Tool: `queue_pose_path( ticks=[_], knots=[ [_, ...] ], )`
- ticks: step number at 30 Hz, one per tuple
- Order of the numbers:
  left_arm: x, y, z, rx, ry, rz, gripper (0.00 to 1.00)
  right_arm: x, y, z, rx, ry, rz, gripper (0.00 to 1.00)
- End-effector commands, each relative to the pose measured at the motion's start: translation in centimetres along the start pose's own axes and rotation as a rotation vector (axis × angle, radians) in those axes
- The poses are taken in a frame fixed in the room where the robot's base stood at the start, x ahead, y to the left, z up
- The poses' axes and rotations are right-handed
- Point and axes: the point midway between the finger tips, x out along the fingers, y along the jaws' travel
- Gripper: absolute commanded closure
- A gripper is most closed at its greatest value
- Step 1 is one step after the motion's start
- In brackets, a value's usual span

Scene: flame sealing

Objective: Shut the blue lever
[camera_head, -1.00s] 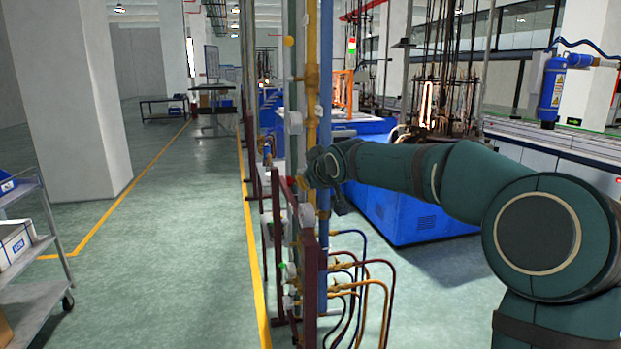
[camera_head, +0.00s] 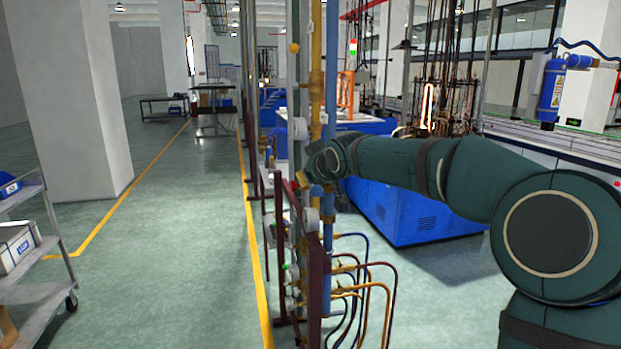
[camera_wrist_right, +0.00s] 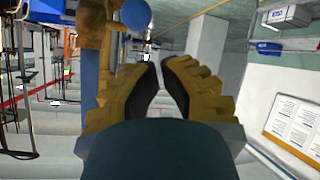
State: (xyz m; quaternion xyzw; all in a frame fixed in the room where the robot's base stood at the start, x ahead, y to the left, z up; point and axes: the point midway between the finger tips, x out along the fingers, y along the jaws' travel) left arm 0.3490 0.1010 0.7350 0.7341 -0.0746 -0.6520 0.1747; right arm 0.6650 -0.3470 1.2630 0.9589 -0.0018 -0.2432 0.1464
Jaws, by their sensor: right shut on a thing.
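My right gripper (camera_head: 303,184) is at the upright pipe stand, on the end of the green arm coming in from the right. In the right wrist view its two brown, ridged fingers (camera_wrist_right: 156,72) are close together with a narrow gap. A small blue part, apparently the blue lever (camera_head: 316,190), shows right beside the fingers in the head view. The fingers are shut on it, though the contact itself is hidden. In the wrist view a blue pipe (camera_wrist_right: 95,60) and a round blue part (camera_wrist_right: 136,14) lie beside the fingers. My left gripper is not in view.
Bent hoses (camera_head: 385,285) hang low on the stand. A grey shelf cart (camera_head: 40,300) is at the left. The green floor between cart and stand is clear.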

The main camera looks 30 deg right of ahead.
Motion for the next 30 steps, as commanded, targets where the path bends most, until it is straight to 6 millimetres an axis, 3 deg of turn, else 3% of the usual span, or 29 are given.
queue_pose_path(
  ticks=[3,13,30],
  knots=[
    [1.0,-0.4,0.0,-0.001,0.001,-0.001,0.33,-1.1,-0.8,2.6,0.000,-0.006,-0.001,1.00],
    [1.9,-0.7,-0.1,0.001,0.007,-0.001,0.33,-4.1,-2.2,6.9,0.000,-0.006,-0.001,1.00],
    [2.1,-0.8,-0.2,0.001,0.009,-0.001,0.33,-4.8,-2.5,7.8,0.001,-0.005,-0.001,1.00]
  ],
)
